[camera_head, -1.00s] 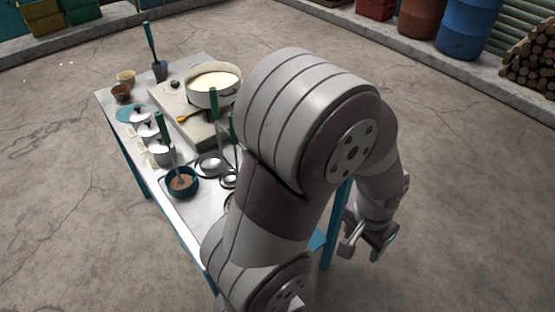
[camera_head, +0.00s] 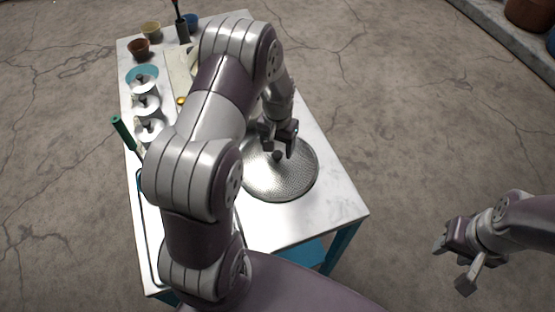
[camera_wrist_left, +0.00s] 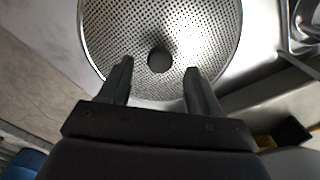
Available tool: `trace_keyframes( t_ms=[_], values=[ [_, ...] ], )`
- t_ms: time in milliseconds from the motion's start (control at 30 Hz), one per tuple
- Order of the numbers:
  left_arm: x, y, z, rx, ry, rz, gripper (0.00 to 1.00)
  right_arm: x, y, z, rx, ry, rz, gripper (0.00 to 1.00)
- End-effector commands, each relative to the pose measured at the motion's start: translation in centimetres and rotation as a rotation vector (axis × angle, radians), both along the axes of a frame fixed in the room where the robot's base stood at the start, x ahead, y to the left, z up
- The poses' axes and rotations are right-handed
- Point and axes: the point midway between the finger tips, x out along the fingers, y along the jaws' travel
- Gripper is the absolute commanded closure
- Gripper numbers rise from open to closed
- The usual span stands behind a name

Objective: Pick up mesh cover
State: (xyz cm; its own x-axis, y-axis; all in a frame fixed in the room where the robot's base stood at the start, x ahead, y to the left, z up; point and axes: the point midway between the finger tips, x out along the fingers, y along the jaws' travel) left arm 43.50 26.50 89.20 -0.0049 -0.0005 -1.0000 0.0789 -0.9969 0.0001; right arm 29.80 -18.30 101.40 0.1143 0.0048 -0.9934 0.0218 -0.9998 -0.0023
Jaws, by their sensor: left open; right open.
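The mesh cover (camera_head: 290,178) is a round, perforated metal dome with a dark knob (camera_wrist_left: 159,60) on top. It lies on the table at the near right. My left gripper (camera_head: 279,146) is open just above the cover, with its fingers pointing down towards the knob. In the left wrist view the knob shows between and a little beyond the two fingertips (camera_wrist_left: 158,68), and neither finger is seen touching it. My right gripper (camera_head: 456,264) is open and empty, off the table at the right.
The white table (camera_head: 338,203) has free room to the right of the cover. Several lidded metal pots (camera_head: 146,104) stand along its left side, near a green handle (camera_head: 122,130). Cups (camera_head: 140,46) stand at the back left. My left arm hides much of the table's middle.

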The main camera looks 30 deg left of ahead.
Motion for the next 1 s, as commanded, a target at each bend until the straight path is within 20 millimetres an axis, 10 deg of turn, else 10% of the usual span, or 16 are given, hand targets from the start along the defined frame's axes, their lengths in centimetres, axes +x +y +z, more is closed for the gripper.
trace_keyframes(
  t_ms=[367, 567, 1000],
  values=[
    [0.0, 0.0, -2.0, 0.0, -0.002, 0.0, 0.4, 0.0, 0.0, 0.2, 0.0, 0.0, 0.0, 0.57],
    [0.0, 0.0, -2.0, 0.0, -0.002, 0.0, 1.0, 0.0, 0.0, 0.2, 0.0, 0.0, 0.0, 0.57],
    [0.2, 0.0, 1.4, 0.002, -0.009, 0.0, 1.0, 0.0, 0.0, -0.1, 0.0, 0.0, 0.0, 0.57]
  ],
)
